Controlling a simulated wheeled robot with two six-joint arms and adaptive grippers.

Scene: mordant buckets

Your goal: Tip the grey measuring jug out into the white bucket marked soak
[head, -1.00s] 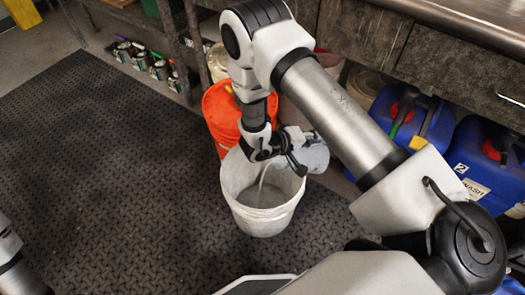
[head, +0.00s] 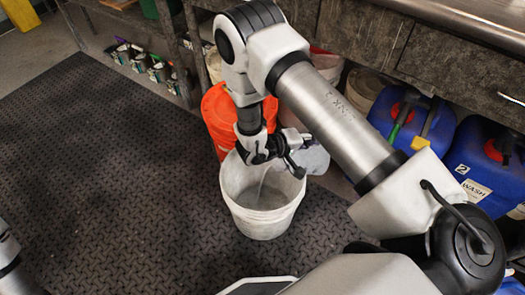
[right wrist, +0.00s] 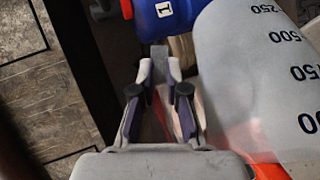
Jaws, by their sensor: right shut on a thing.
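The white bucket (head: 262,220) stands upright on the dark mat. No soak mark is readable on its visible side. My right gripper (head: 292,158) is over the bucket's back right rim, shut on the grey measuring jug (head: 317,160). The jug is tipped over the rim, mostly behind the gripper, and a thin pale stream falls inside the bucket. In the right wrist view the jug (right wrist: 265,80) fills the right side, its printed numbers upside down, beside my gripper's fingers (right wrist: 160,80). The grip point itself is unclear. My left gripper is out of view.
Blue jerrycans (head: 470,155) stand at the right under the bench (head: 375,45). The mat (head: 110,190) at left is clear.

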